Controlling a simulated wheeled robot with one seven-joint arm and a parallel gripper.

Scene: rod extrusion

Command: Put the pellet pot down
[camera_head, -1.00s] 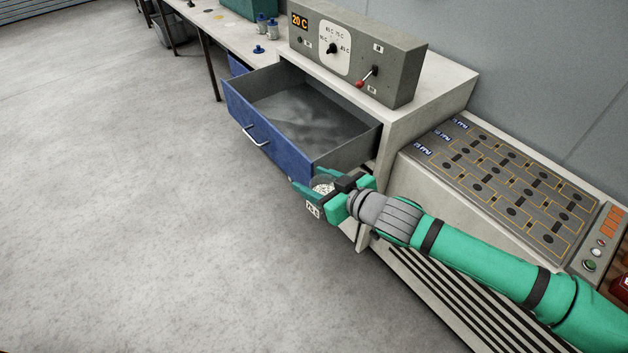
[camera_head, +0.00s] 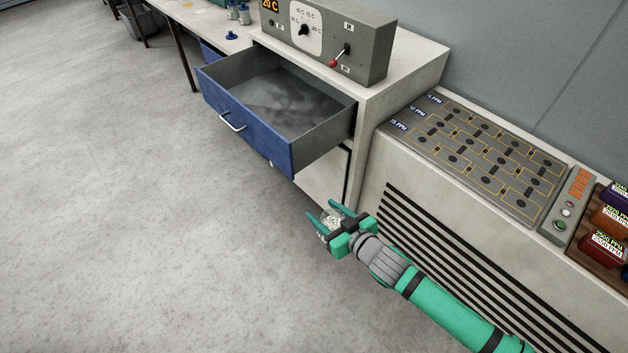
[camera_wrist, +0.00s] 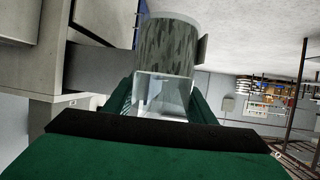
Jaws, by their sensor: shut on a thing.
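An open blue drawer (camera_head: 240,125), seemingly empty, juts from the cabinet under a control box (camera_head: 325,40). A sloped panel with outlined slots (camera_head: 480,155) stands to the right, with coloured labelled boxes (camera_head: 605,225) at the far right. The floor at left is clear.

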